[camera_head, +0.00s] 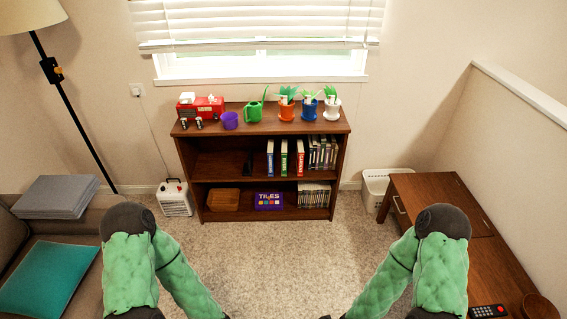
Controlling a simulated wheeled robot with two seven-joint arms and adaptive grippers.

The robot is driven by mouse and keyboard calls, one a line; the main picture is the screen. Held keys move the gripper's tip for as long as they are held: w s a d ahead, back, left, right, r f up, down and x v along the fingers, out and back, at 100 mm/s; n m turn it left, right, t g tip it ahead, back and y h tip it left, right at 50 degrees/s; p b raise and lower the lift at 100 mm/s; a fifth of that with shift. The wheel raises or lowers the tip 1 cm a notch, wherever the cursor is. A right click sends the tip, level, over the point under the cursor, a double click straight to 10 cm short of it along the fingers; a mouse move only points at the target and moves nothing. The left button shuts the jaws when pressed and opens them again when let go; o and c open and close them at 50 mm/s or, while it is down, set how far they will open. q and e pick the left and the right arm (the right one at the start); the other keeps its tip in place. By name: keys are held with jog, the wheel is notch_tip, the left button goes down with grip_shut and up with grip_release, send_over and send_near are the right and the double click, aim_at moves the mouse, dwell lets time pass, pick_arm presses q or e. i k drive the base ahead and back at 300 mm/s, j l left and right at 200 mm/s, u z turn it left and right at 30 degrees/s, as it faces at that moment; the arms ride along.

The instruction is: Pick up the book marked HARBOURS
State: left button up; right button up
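Several upright books stand on the upper shelf of the brown bookcase (188,166). A blue-spined book (270,160), a green-spined book (284,158) and a red-spined book (300,158) stand a little apart from one another. A group of dark-spined volumes (322,153) stands to their right. The spine lettering is too small to read, so I cannot tell which is HARBOURS. My two green arms reach down to the bottom edge, well in front of the bookcase. The grippers are cut off below the picture, with at most small dark slivers at the edge.
A red toy-like box (208,107), purple cup (230,120), green watering can (253,112) and potted plants (309,107) stand on top. A wooden box (224,199) and TILES box (268,200) sit below. A heater (174,198) and wooden table (440,190) flank clear carpet (270,255).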

aim_at(271, 154)
jog(key=i+j+u, duration=0.2)
jog(key=i+j, duration=0.15)
jog(key=i, duration=0.45)
jog(key=i+j+u, duration=0.15)
jog(key=i, duration=0.7)
jog(key=i+j+u, duration=0.2)
jog(key=i, duration=0.6)
jog(key=l, duration=0.1)
